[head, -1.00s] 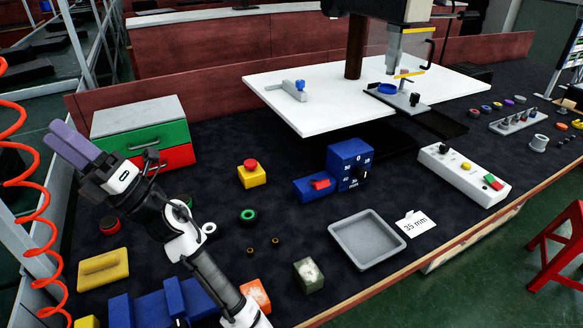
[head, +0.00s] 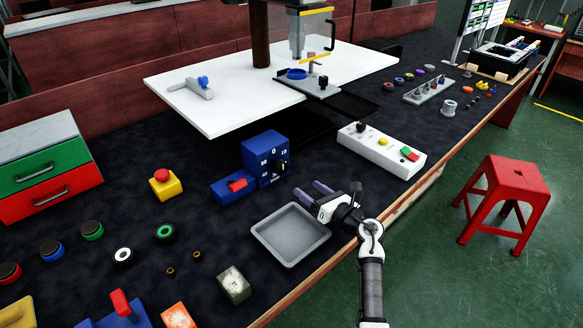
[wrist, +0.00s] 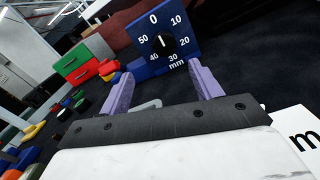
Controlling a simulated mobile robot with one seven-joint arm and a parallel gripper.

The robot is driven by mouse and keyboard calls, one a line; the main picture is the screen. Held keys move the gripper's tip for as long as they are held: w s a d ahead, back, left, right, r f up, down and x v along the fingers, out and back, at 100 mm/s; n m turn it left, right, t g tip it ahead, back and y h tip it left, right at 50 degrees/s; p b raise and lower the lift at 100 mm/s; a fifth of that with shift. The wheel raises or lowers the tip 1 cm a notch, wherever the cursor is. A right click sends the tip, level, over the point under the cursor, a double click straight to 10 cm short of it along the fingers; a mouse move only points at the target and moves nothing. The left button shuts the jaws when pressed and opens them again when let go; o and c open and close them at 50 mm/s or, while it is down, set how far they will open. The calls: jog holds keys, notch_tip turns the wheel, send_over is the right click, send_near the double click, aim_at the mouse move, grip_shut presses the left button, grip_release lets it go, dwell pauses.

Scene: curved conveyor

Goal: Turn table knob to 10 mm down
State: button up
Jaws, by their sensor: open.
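The blue dial box (head: 262,152) stands on the dark bench, with a black knob (head: 281,168) on its face. In the wrist view the dial face (wrist: 184,30) shows 0 at the top, then 10, 20, 30, 40, 50 and "mm". The black knob (wrist: 163,43) is at its centre, with a white mark that looks roughly upright; its exact reading is too small to tell. My gripper (head: 306,189) has purple fingers, open and empty, in front of the dial box and apart from it. In the wrist view my gripper (wrist: 160,85) frames the dial box between its fingertips.
A grey tray (head: 290,263) lies just in front of my gripper. A blue block with a red switch (head: 236,186) adjoins the dial box at left. A white control panel (head: 382,150) is at right. A white table (head: 220,115) stands behind. A white card (wrist: 300,118) lies at right.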

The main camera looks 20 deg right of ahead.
aim_at(283, 170)
jog(key=shift+s+d+f, duration=0.1)
jog(key=shift+d+f, duration=0.2)
jog(key=shift+d, duration=0.05)
jog(key=p+x, duration=0.2)
jog(key=x, duration=1.1)
jog(key=shift+w+a+f, duration=0.1)
jog(key=shift+w+a, duration=0.05)
jog(key=shift+w, duration=0.15)
jog(key=c, duration=1)
